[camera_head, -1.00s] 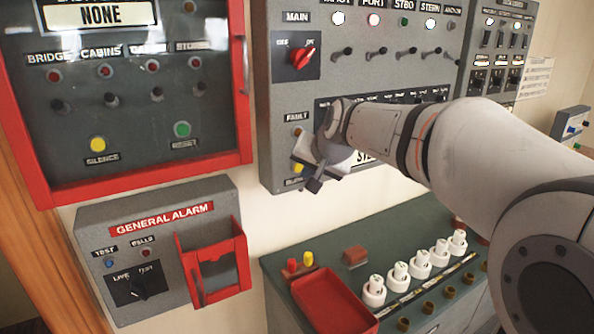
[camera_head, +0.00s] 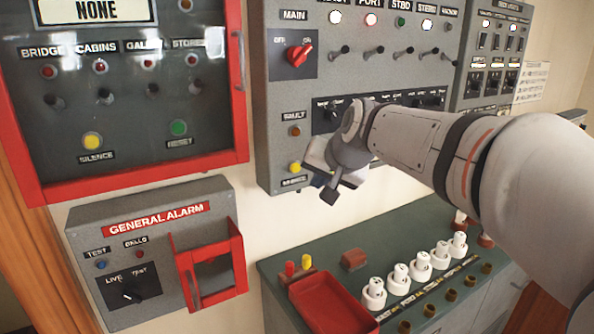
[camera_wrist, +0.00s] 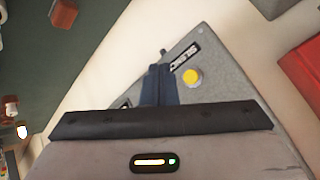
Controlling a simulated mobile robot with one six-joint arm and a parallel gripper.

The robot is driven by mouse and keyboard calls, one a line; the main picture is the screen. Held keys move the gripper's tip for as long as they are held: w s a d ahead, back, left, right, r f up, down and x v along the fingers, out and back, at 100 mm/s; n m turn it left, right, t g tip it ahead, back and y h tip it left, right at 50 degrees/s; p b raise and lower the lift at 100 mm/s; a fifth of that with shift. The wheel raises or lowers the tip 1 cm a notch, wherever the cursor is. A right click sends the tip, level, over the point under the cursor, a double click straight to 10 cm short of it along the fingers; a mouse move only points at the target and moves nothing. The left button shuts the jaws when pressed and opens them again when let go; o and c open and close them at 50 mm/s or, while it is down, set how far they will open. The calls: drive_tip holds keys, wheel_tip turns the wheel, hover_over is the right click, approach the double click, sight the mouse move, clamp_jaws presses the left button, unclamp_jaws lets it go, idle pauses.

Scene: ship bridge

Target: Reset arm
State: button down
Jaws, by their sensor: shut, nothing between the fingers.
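My gripper (camera_head: 330,192) is in front of the lower edge of the grey switch panel (camera_head: 262,110) in the head view, pointing down and left. In the wrist view its two dark fingers (camera_wrist: 158,82) are together with nothing between them. A yellow button (camera_wrist: 193,77) on the panel's lower corner shows just right of the fingertips there. The same yellow button (camera_head: 295,168) is left of the gripper in the head view. My arm reaches in from the right and hides part of the panel's lower half.
A general alarm box (camera_head: 160,250) with a red frame is at lower left. A red-framed alarm cabinet (camera_head: 243,110) is above it. Below the gripper, a green counter (camera_head: 375,245) carries a red tray (camera_head: 330,302) and several white plugs (camera_head: 397,280). The wall between is clear.

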idle(0.3)
drive_tip(key=s+d+f+g+h, duration=0.1)
drive_tip(key=s+d+f, duration=0.4)
drive_tip(key=s, duration=0.3)
drive_tip(key=s+d+f+n+g+h, duration=0.1)
drive_tip(key=s+d+f+g, duration=0.1)
drive_tip(key=s+d+f, duration=0.3)
drive_tip(key=s+d+f+g+h, duration=0.2)
drive_tip(key=s+d+f, duration=0.2)
drive_tip(key=s+f, duration=0.4)
drive_tip(key=s, duration=0.3)
drive_tip(key=shift+s+d+f+n, duration=0.25)
drive_tip(key=shift+d+f+n, duration=0.15)
drive_tip(key=c, duration=2.1)
unclamp_jaws()
drive_tip(key=shift+c, duration=0.2)
